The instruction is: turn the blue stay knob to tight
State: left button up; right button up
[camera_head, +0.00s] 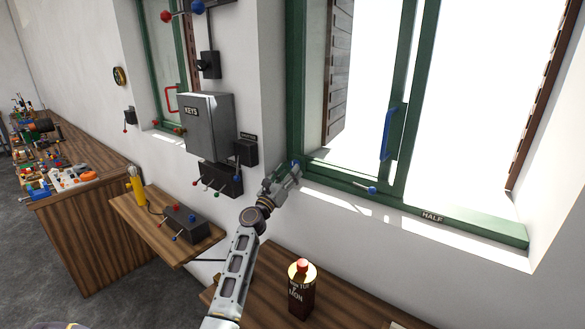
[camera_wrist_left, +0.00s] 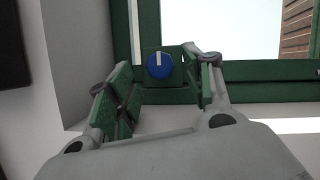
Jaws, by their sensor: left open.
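The blue stay knob (camera_wrist_left: 159,65) is round with a white mark pointing up. It sits on the green window frame (camera_wrist_left: 240,71) and shows between the two open fingers of my left gripper (camera_wrist_left: 160,85) in the left wrist view. I cannot tell whether the fingers touch it. In the head view my left gripper (camera_head: 288,172) is at the lower left corner of the window, and only a bit of the blue knob (camera_head: 296,163) shows beside its tips. My right gripper is not in view.
A blue-ended lever (camera_head: 371,189) and a HALF label (camera_head: 432,217) are on the window's lower rail. A grey KEYS box (camera_head: 206,125) hangs left of my arm.

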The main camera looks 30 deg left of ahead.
pick_arm(q)
jog(key=shift+x, duration=1.55)
jog(key=shift+c, duration=0.4)
jog(key=c, duration=0.9)
